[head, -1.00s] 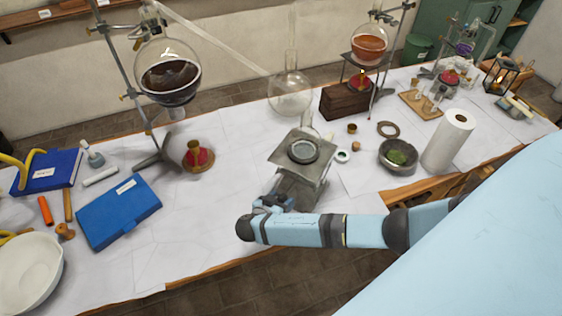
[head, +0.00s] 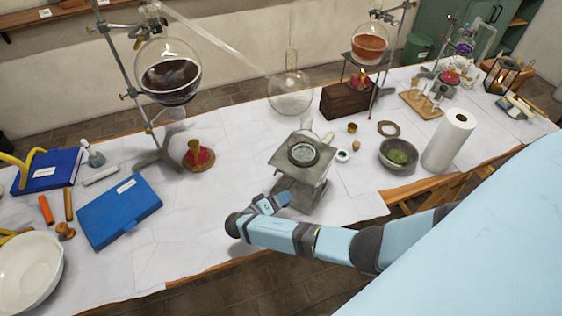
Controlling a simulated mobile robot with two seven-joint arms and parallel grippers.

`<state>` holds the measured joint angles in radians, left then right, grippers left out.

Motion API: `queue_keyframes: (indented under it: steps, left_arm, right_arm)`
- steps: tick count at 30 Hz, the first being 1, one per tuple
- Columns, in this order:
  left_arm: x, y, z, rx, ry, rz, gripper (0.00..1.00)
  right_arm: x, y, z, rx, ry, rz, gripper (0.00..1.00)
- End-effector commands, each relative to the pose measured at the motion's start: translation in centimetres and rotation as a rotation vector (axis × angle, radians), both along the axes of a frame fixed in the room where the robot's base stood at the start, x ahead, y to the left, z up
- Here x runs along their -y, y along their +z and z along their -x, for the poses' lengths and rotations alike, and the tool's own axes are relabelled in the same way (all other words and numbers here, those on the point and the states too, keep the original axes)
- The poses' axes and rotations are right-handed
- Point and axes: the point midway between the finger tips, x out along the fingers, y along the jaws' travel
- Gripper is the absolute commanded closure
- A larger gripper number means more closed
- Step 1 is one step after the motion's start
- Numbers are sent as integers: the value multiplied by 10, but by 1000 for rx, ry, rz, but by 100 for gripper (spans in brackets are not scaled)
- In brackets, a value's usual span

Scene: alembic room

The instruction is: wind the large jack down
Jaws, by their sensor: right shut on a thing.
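The large jack (head: 318,178) is a grey metal lab jack standing near the front edge of the bench, with its square top plate raised above the base. My right gripper (head: 278,202) is low at the jack's front left side, shut at the jack's knob. The knob and the fingertips are mostly hidden by the gripper itself. My left gripper does not show.
A blue box (head: 120,212) lies to the left, with bare white bench between. A red burner (head: 199,157) and a round flask (head: 290,92) stand behind. A stone bowl (head: 385,157) and a paper roll (head: 449,140) stand to the right.

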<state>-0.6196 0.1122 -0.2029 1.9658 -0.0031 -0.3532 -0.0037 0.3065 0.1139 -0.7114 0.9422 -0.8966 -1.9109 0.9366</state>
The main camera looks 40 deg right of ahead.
Motion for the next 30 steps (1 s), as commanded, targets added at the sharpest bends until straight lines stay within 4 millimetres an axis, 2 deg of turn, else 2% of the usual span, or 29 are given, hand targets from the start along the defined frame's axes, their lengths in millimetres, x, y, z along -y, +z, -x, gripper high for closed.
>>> queue_keyframes:
  steps: [30]
  left_arm:
    - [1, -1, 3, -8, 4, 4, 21]
  right_arm:
    - [0, -1, 0, -880, 0, 401, 68]
